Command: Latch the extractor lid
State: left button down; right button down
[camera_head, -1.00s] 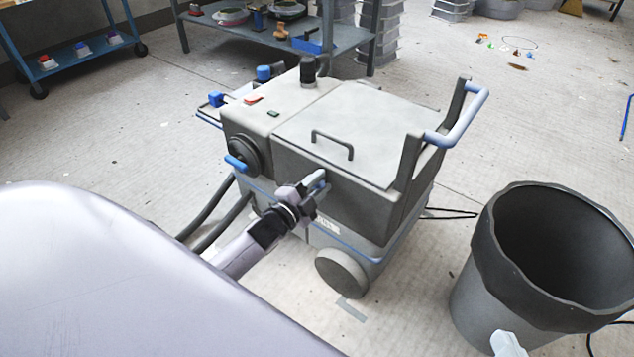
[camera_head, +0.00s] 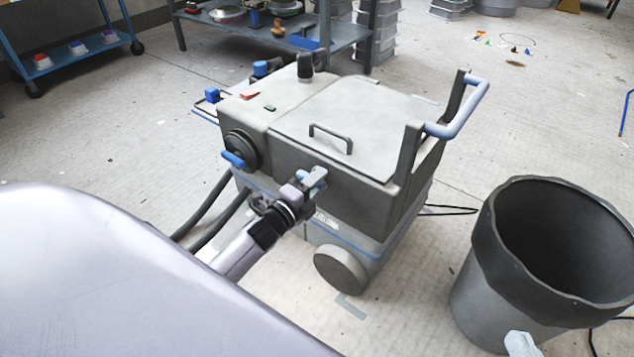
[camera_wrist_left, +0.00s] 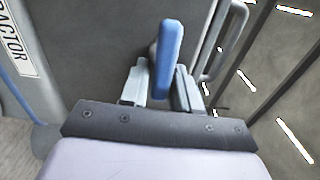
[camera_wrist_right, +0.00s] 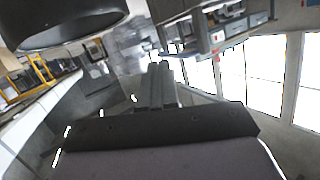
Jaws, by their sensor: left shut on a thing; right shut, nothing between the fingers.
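The grey extractor (camera_head: 345,195) stands on the floor in the head view, its flat lid (camera_head: 350,118) lying down on the body. A black handle (camera_head: 330,136) is on the lid. My left gripper (camera_head: 308,186) is at the front face below the lid edge, shut on a blue latch lever (camera_wrist_left: 168,55). In the left wrist view the lever stands up between the two fingers (camera_wrist_left: 160,88). The fingers hide its base, so I cannot tell whether it is engaged. My right gripper (camera_wrist_right: 160,85) is shut and empty, away from the extractor; its pale tip (camera_head: 520,345) shows at the bottom.
A large dark bin (camera_head: 550,265) stands right of the extractor. The extractor has a blue push handle (camera_head: 465,108) and a round port with a blue lever (camera_head: 233,159). Hoses (camera_head: 205,210) run at its left. A blue shelf unit (camera_head: 345,38) stands behind.

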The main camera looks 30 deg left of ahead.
pick_arm(q)
jog(key=shift+a, duration=0.2)
jog(key=c, duration=1)
grip_release()
jog(key=shift+c, duration=0.2)
pick_arm(e)
jog(key=shift+f, duration=0.1)
pick_arm(q)
jog(key=s+p, duration=0.2)
jog(key=s, duration=0.5)
jog(key=shift+s+a+p, duration=0.15)
jog(key=shift+a+p, duration=0.1)
jog(key=shift+p, duration=0.05)
pick_arm(e)
jog(key=shift+w+a+m+g+y, duration=0.15)
jog(key=shift+a+m+g, duration=0.1)
jog(key=shift+a, duration=0.2)
jog(key=shift+w+a+m+g+y, duration=0.15)
jog(key=shift+a+g, duration=0.1)
jog(key=shift+a, duration=0.15)
jog(key=shift+s, duration=0.1)
jog(key=shift+s+d, duration=0.1)
